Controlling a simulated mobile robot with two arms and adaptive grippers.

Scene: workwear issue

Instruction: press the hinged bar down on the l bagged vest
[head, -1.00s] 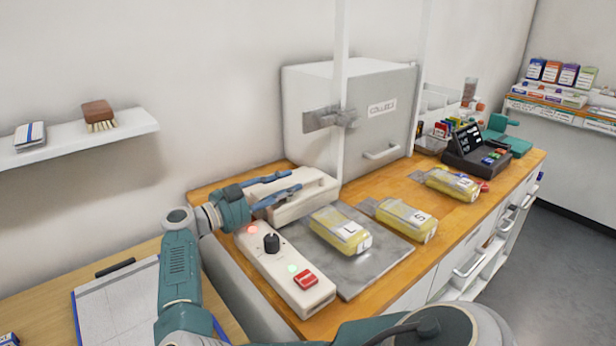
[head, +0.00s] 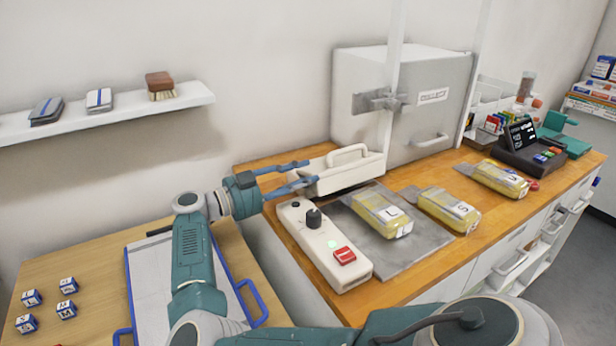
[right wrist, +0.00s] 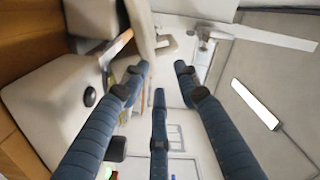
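The L bagged vest (head: 376,212), yellow in clear wrap with a white L label, lies on the grey metal plate (head: 425,238). The cream hinged bar (head: 345,177) with its loop handle (head: 348,154) stands raised behind the plate, clear of the vest. The cream control box (head: 318,262) beside the plate has a black knob, a lit green light and a red button. My right gripper (head: 309,173) is open at the bar's left end; contact is unclear. The right wrist view shows its spread blue fingers (right wrist: 158,90) with nothing held. My left gripper is out of view.
An S bag (head: 446,212) and a third bag (head: 499,180) lie to the right. A grey cabinet (head: 365,110) and white posts stand behind. A dark terminal (head: 530,158) is farther right.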

